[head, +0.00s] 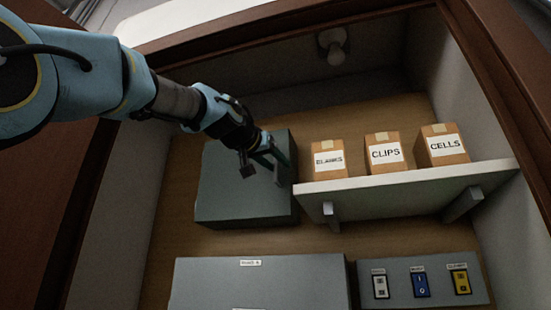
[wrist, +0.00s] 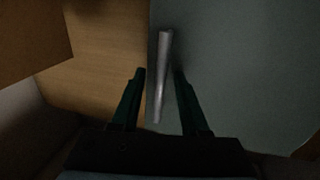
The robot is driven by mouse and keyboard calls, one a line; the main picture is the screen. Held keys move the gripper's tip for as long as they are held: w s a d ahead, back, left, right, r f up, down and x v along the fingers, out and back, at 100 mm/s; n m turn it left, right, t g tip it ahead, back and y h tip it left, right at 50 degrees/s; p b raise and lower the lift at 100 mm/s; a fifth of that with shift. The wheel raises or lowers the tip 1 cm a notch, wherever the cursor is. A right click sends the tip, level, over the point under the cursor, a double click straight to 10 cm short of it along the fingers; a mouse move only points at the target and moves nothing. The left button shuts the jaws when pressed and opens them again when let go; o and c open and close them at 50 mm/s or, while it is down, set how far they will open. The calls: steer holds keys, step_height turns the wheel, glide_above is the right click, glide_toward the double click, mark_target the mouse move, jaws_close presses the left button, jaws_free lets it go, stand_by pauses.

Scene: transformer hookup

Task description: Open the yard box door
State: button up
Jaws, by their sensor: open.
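The yard box appears to be the grey-green box (head: 235,205) mounted on the wooden back wall; its door (wrist: 240,70) looks shut. No name on it can be read. My gripper (head: 264,172) is in front of the box's upper right part. In the wrist view a slim silver bar handle (wrist: 164,45) runs along the edge of the door. My open gripper (wrist: 160,76) has one dark green finger on each side of the handle in that view. I cannot tell whether either finger touches it. In the head view my gripper and the dim light hide the handle.
Right of the box, a white shelf (head: 400,184) carries three cartons, BLANKS (head: 329,159), CLIPS (head: 384,152) and CELLS (head: 443,146). Below are a wide grey box (head: 262,285) and a panel with three switches (head: 400,288). A round lamp (head: 332,42) is at the top.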

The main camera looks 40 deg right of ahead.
jaws_close()
stand_by(0.4)
stand_by(1.1)
